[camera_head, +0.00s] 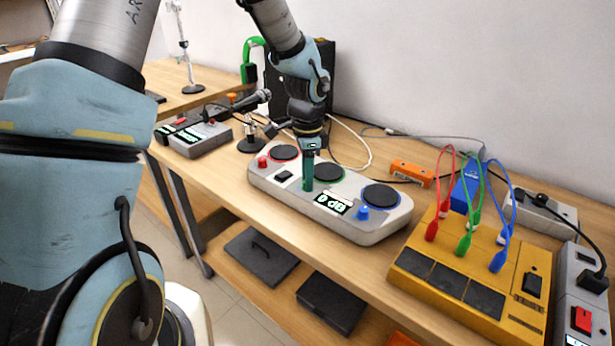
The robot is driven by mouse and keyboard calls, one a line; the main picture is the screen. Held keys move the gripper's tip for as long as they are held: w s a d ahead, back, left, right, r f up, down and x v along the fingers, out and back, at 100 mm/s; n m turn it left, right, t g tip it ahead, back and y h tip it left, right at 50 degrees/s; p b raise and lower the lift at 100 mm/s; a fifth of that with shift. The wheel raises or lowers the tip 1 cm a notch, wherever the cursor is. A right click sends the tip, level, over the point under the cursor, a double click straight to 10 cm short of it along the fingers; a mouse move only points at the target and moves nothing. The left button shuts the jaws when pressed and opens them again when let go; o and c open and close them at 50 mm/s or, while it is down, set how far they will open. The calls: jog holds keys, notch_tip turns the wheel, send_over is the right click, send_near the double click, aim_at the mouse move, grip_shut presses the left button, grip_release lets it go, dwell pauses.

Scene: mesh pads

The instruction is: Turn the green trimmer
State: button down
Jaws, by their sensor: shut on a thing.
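A grey console (376,231) lies on the wooden table with three round pads: one red-rimmed at the left, one green-rimmed in the middle (328,172), one blue-rimmed at the right. A red knob (262,162) and a blue knob (363,213) show on its front part. A small display (333,203) between them reads what looks like 0 dB. My gripper (308,186) points down at the console's front middle, between the black switch and the display. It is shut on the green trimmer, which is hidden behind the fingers.
A black switch (284,176) sits left of my gripper. A microphone on a stand (250,143) and another grey device (196,138) are to the left. A yellow box (410,290) with red, green and blue cables stands at the right. An orange block (411,173) lies behind.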

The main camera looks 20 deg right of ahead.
jog(key=shift+n, duration=0.4)
jog(key=n, duration=0.2)
jog(key=shift+n+b, duration=0.3)
jog(key=shift+b, duration=0.05)
jog(key=shift+n, duration=1.5)
jog(key=shift+b, duration=0.3)
jog(key=c, duration=0.7)
grip_release()
jog(key=shift+o, duration=0.2)
notch_tip(320, 180, up, 11)
jog(key=b, duration=0.1)
jog(key=shift+b, duration=0.35)
jog(key=shift+f, duration=0.1)
